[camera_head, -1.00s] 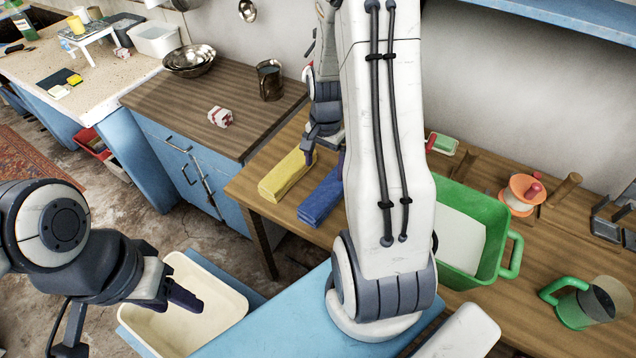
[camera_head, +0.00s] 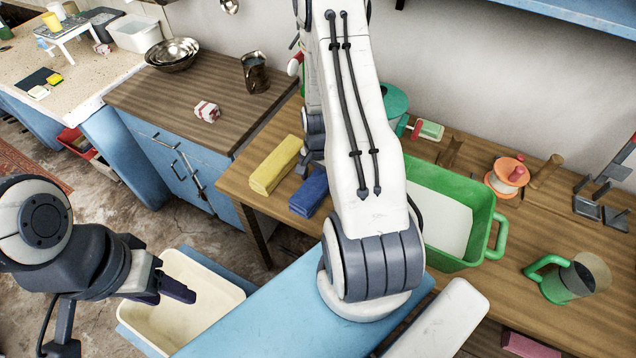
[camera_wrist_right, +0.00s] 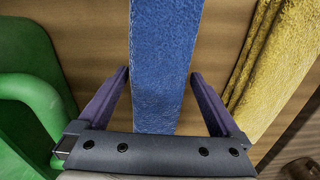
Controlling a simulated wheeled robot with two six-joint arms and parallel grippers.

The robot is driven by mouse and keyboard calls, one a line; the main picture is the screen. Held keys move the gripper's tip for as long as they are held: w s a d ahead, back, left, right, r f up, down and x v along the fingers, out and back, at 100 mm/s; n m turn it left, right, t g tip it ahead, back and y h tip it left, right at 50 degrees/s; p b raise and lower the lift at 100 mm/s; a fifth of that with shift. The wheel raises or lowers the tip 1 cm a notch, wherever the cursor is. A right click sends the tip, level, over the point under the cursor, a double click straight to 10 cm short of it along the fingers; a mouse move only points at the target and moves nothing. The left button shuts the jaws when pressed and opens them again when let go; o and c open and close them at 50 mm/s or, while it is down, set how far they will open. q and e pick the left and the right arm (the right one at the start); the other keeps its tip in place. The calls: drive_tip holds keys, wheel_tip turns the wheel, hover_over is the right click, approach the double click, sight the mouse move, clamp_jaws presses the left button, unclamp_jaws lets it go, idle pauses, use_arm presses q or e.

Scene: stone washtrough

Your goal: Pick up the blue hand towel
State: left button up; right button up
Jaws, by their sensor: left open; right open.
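The blue hand towel (camera_head: 309,194) lies folded on the wooden table in the head view, partly hidden behind my right arm. In the right wrist view the blue hand towel (camera_wrist_right: 163,60) runs between the two fingers of my right gripper (camera_wrist_right: 160,85). That gripper is open, with a finger on each side of the towel and gaps to it. My left gripper (camera_head: 178,291) is open and empty, over the cream tub at lower left.
A folded yellow towel (camera_head: 274,166) lies left of the blue one; it also shows in the right wrist view (camera_wrist_right: 270,70). A green bin (camera_head: 484,215) stands on the right, its side near my right gripper. The cream tub (camera_head: 232,303) is below my left gripper.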

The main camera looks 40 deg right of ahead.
drive_tip(key=c, duration=1.3)
